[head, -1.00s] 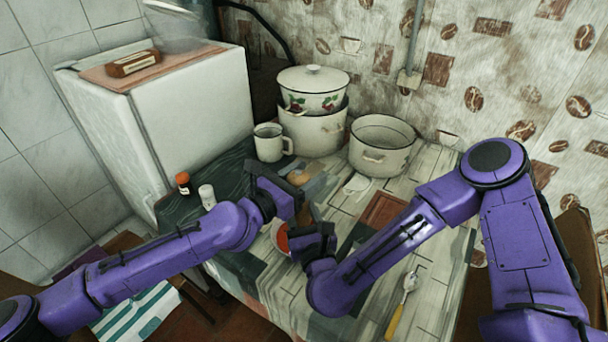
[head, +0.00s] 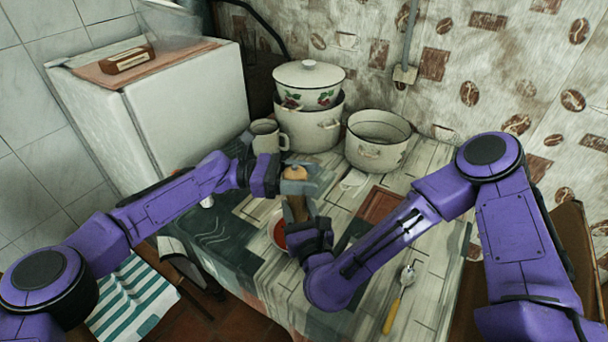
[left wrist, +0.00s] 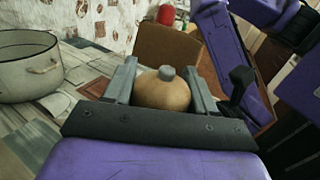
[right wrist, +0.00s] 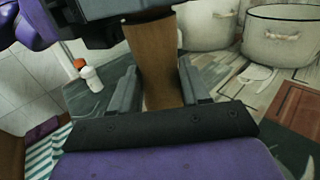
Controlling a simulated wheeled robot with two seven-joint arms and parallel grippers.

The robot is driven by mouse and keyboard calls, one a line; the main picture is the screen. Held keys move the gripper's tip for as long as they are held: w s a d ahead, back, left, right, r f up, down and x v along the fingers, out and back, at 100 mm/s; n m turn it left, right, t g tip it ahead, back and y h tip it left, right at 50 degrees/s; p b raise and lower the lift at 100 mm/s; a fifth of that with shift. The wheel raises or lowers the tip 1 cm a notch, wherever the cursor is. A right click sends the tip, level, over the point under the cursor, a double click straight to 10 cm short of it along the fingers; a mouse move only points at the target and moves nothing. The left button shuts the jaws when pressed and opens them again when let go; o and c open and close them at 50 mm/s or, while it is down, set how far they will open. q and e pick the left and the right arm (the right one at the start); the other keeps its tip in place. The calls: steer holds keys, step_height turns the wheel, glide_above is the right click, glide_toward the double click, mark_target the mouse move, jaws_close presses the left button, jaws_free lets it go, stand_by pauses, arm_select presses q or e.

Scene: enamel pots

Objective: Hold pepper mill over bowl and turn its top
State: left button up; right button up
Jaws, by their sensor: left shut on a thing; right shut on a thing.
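The wooden pepper mill (head: 297,205) stands about upright between my two grippers, with a rounded top and a small grey knob. My left gripper (head: 296,180) is shut on the mill's top; the left wrist view shows the top (left wrist: 163,92) between its fingers. My right gripper (head: 300,222) is shut on the mill's body lower down; the right wrist view shows the body (right wrist: 153,65) between its fingers. The bowl (head: 277,232), with red contents, is below and just left of the mill, partly hidden by my right gripper.
A mug (head: 265,135), stacked pots (head: 318,128) and an open pot (head: 377,140) stand at the back. A white shaker (right wrist: 91,78) stands at the left.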

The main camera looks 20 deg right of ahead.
mark_target(304, 173)
arm_select(q)
steer(key=shift+s+r+m+g+y, duration=0.1)
steer(key=shift+m+g+y, duration=0.25)
steer(key=shift+m+g, duration=0.25)
steer(key=shift+s+r+m+g+y, duration=0.1)
steer(key=shift+m+g+y, duration=0.3)
steer(key=shift+g, duration=0.4)
steer(key=shift+a, duration=0.1)
steer(key=o, duration=1)
steer(key=shift+f, duration=0.1)
step_height(304, 173, up, 10)
steer(key=shift+r, duration=0.1)
